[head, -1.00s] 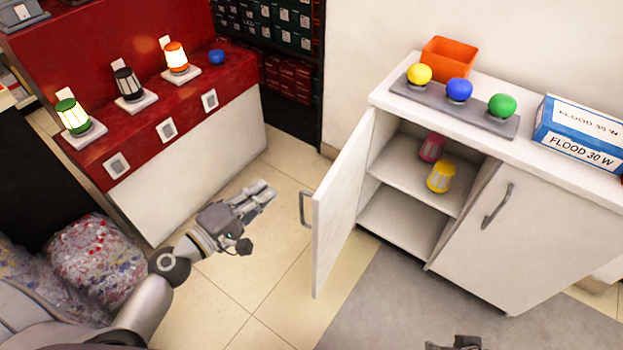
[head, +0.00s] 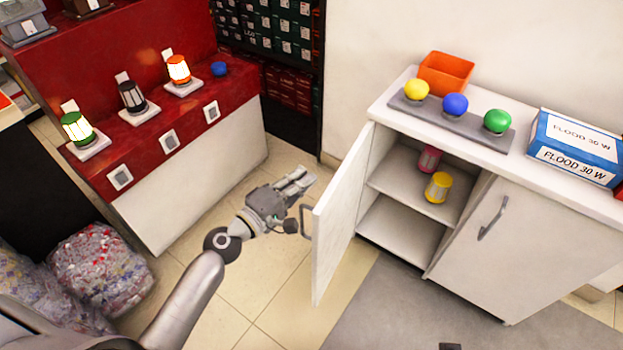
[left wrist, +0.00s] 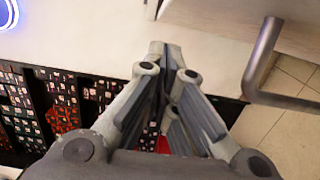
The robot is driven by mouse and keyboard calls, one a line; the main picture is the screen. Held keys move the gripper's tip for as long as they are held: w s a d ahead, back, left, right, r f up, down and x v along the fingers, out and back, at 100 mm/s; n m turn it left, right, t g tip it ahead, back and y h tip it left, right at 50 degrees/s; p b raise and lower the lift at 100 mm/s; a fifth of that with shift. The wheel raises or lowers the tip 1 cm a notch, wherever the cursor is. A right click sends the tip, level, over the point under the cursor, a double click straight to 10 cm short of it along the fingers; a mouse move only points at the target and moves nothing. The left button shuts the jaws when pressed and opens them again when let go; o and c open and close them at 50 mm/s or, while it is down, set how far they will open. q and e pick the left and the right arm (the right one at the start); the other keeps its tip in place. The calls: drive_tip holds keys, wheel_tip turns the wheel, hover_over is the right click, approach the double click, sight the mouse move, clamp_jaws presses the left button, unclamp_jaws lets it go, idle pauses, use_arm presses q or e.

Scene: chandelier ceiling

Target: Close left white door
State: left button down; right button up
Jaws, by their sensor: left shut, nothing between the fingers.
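The left white door (head: 338,215) of the white cabinet stands open, swung out toward me, with its metal handle (head: 306,222) on its outer face. My left gripper (head: 304,178) is shut and empty, just left of the door and near the handle, apart from both. In the left wrist view the shut fingers (left wrist: 160,60) point toward the wall, with the handle (left wrist: 264,62) close on the right. Inside the cabinet a pink lamp (head: 429,158) and a yellow lamp (head: 438,187) stand on the shelf. Of my right arm only a dark bit shows at the bottom edge; its fingers are hidden.
The right cabinet door (head: 520,245) is closed. On the cabinet top are an orange bin (head: 446,73), a grey base (head: 450,120) with coloured domes, and a blue-white box (head: 577,148). A red counter (head: 150,140) stands left. Tiled floor (head: 270,275) is free between.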

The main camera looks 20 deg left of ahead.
use_arm(q)
drive_tip(key=shift+s+d+p, duration=0.15)
drive_tip(key=shift+s+d, duration=0.05)
drive_tip(key=shift+d, duration=0.45)
drive_tip(key=shift+s+d+p, duration=0.15)
drive_tip(key=shift+d, duration=0.45)
use_arm(e)
drive_tip(key=shift+f, duration=1.4)
use_arm(q)
drive_tip(key=shift+d, duration=0.1)
